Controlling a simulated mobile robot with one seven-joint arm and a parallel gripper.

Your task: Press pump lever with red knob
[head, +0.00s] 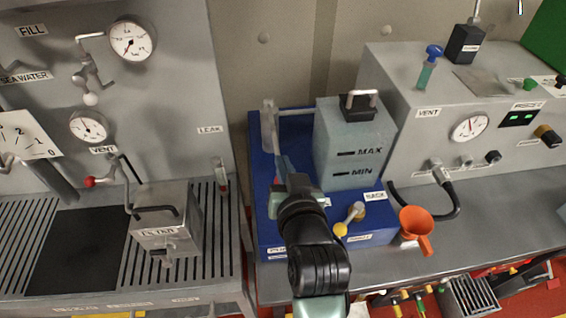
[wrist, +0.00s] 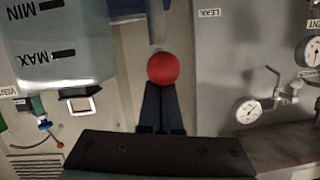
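The red knob (wrist: 163,68) is a round ball on the end of the pale grey pump lever (wrist: 155,25) in the wrist view. My gripper (wrist: 160,84) has its two dark fingers together, with nothing visible between them. Their tips meet the knob's edge in the picture; I cannot tell whether they touch it. In the head view my gripper (head: 280,168) is over the left part of the blue pump base (head: 375,238), beside the grey tank (head: 350,140) marked MAX and MIN. The knob is not clearly visible there, seemingly hidden by my gripper.
A grey panel with gauges (head: 132,38) and a filter box (head: 165,222) stands at left. A grey console (head: 480,85) with a gauge is at right. An orange funnel (head: 416,226) and a yellow-tipped lever (head: 341,229) are near the pump's front right.

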